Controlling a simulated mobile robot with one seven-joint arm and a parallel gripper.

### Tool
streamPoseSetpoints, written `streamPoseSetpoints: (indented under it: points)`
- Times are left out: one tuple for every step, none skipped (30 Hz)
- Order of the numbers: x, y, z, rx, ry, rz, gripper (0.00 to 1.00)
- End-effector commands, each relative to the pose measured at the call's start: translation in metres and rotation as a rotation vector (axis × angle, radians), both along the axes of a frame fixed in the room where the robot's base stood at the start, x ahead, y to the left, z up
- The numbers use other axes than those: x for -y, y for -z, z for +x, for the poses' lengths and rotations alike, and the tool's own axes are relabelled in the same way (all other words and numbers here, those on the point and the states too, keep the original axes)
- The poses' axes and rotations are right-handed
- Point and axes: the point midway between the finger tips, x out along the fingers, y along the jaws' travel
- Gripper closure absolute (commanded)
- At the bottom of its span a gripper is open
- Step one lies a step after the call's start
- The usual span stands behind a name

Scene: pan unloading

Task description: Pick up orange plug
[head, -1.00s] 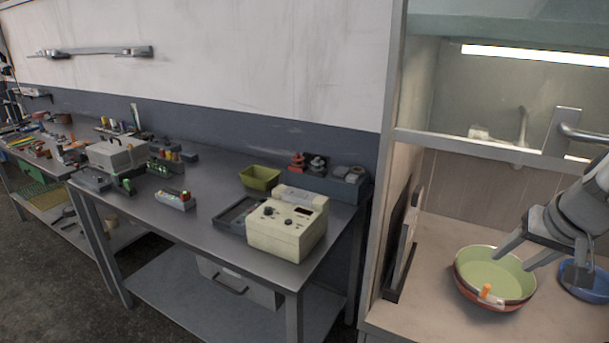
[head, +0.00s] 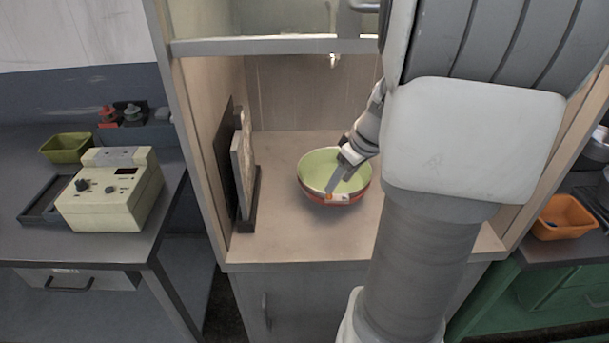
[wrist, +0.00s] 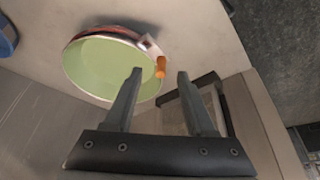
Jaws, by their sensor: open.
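The orange plug (wrist: 160,66) sits at the rim of a bowl-shaped pan, green inside and red outside, beside a small white piece. The pan (head: 322,160) stands on the cabinet counter and also shows in the wrist view (wrist: 95,62). In the head view the plug is mostly hidden by my finger. My gripper (wrist: 160,73) is open and empty. In the wrist view the plug appears between its two fingertips; I cannot tell whether they reach its depth. In the head view my gripper (head: 333,188) is over the pan's near rim.
A dark upright rack with a board (head: 243,165) stands left of the pan. A wooden side post (head: 200,150) bounds the cabinet on the left. A blue bowl (wrist: 6,38) shows at the wrist view's edge. Bare counter (head: 285,235) lies in front of the pan.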

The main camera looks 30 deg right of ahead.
Motion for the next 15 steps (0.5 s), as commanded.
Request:
streamPoseSetpoints:
  points:
    - [-0.002, 0.005, 0.004, -0.001, -0.001, 0.003, 0.45]
    - [-0.003, 0.008, 0.006, -0.002, -0.001, 0.004, 0.45]
    - [-0.004, 0.012, 0.010, -0.002, 0.000, 0.003, 0.45]
    - [-0.005, 0.016, 0.013, -0.002, -0.001, 0.005, 0.45]
    - [-0.006, 0.019, 0.017, -0.002, -0.001, 0.004, 0.45]
    - [-0.007, 0.024, 0.020, -0.002, -0.001, 0.004, 0.45]
    - [-0.007, 0.029, 0.021, -0.002, 0.000, 0.004, 0.45]
    - [-0.007, 0.032, 0.023, -0.002, 0.002, 0.004, 0.45]
    - [-0.007, 0.036, 0.024, -0.002, 0.002, 0.004, 0.45]
    - [-0.007, 0.038, 0.025, -0.001, 0.002, 0.003, 0.45]
    - [-0.007, 0.040, 0.026, 0.000, 0.002, 0.002, 0.45]
    - [-0.007, 0.041, 0.027, 0.000, 0.002, 0.002, 0.45]
    - [-0.007, 0.042, 0.027, 0.000, 0.001, 0.002, 0.45]
    - [-0.007, 0.042, 0.027, 0.000, 0.002, 0.001, 0.45]
    - [-0.007, 0.042, 0.027, 0.000, 0.002, 0.001, 0.45]
